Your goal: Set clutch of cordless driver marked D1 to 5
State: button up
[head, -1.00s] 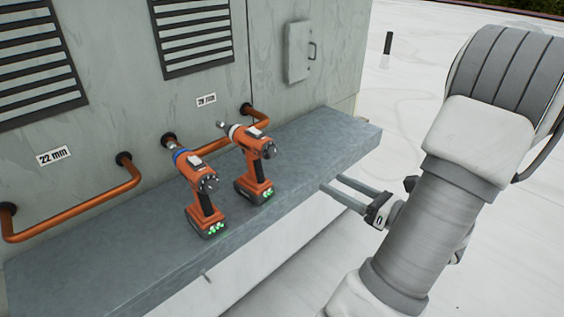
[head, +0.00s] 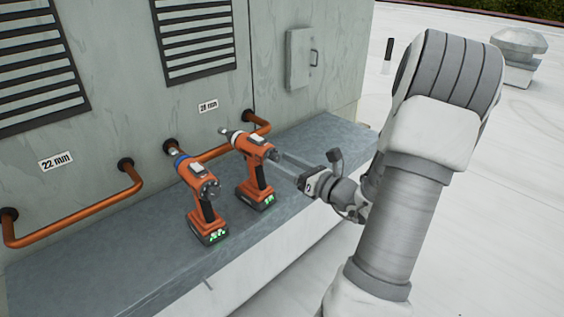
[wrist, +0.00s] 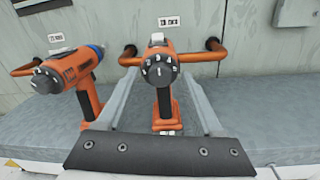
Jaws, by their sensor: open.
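Two orange cordless drivers stand upright on the grey ledge (head: 110,262). The left driver (head: 196,188) has a blue collar and also shows at the left of the wrist view (wrist: 72,76). The right driver (head: 255,172) has a pale nose; in the wrist view its rear (wrist: 161,92) faces me. A dark numbered dial (wrist: 159,71) is on the rear of the right driver. I cannot read a D1 mark on either. My gripper (head: 279,163) is open, its two fingers reaching toward the right driver. In the wrist view the fingers lie on either side of its handle; contact cannot be told.
Copper pipes (head: 75,217) come out of the grey cabinet wall behind the drivers. Labels read 22 mm (head: 56,161) and 28 mm (head: 208,106). The ledge is clear at the left and right ends.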

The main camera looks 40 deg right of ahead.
jog(key=shift+w, duration=0.2)
grip_shut()
dwell(0.3)
